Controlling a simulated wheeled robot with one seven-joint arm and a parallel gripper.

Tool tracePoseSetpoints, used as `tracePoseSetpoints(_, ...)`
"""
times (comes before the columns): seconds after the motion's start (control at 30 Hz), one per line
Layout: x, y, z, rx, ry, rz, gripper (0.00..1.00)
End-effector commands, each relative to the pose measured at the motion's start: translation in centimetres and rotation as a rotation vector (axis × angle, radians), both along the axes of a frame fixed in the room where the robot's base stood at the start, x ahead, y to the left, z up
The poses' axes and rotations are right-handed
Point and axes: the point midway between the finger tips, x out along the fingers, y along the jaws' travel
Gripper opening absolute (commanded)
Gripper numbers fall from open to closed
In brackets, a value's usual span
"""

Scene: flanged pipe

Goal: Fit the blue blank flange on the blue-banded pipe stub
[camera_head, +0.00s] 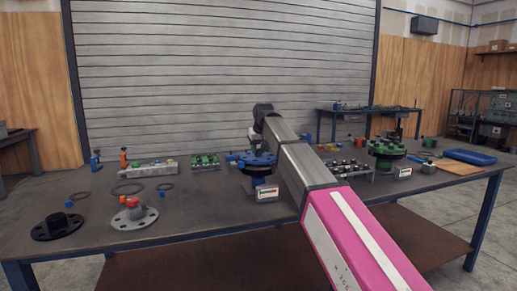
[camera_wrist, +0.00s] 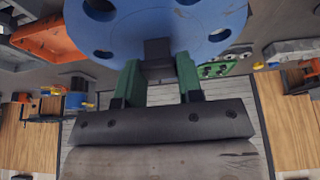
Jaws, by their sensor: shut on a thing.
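The blue blank flange (camera_head: 257,161) is a round plate with bolt holes, below the dark end of my arm in the head view. In the wrist view the flange (camera_wrist: 160,25) fills the top middle. My gripper (camera_wrist: 158,75) is shut on its dark central grip, with a green finger on each side. A blue part (camera_head: 258,181), perhaps the band of the pipe stub, shows just under the flange, beside a white label plate. The stub is mostly hidden; I cannot tell whether the flange touches it. In the head view the fingers are hard to make out.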

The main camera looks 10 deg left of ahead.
Motion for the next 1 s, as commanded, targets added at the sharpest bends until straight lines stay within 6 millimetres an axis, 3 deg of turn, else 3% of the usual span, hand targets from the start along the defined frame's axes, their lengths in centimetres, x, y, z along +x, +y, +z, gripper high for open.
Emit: tracePoseSetpoints(1.0,0.01,0.01,-0.88,0.000,0.000,0.000,0.00)
